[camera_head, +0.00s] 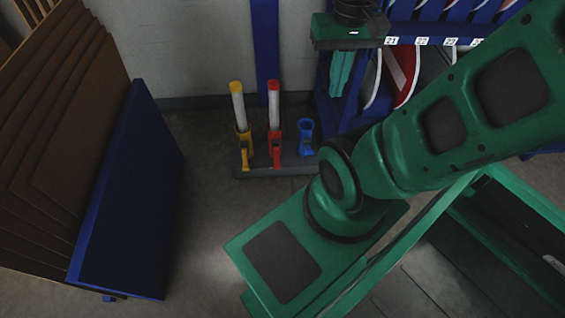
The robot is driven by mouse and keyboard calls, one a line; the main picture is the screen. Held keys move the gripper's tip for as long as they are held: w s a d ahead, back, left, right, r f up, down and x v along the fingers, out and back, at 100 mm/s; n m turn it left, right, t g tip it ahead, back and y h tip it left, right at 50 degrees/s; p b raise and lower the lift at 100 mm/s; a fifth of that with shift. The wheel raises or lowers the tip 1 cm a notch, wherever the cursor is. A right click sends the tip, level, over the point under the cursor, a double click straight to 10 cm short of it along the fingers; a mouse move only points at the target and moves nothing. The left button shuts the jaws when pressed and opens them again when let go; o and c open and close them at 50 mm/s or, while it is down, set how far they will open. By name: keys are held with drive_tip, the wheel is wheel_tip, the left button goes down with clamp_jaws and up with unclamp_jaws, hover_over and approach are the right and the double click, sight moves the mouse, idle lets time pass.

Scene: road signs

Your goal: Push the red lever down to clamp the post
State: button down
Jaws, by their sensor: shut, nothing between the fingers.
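A white post with a red cap (274,97) stands upright in a red clamp holder (274,134) on a low dark base. The red lever (277,154) shows at the front of that holder; its exact angle is hard to tell at this size. My gripper (338,96) is at the upper right of the red post in the picture, with its teal fingers pointing down and together, empty. It is apart from the lever and the post.
A yellow-capped post (238,103) stands in a yellow holder to the left. An empty blue holder (306,138) is on the right of the dark base (285,168). A blue sign rack (432,33) stands behind my gripper. Brown boards (62,135) and a blue panel (128,200) are at left.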

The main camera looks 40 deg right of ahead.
drive_tip(key=t+h, duration=0.2)
drive_tip(key=t, duration=0.1)
hover_over(277, 165)
drive_tip(key=s+a, duration=0.2)
drive_tip(key=s, duration=0.1)
wheel_tip(277, 165, down, 58)
drive_tip(key=x, duration=1.2)
drive_tip(key=shift+s+a+f, duration=0.2)
drive_tip(key=shift+f, duration=0.6)
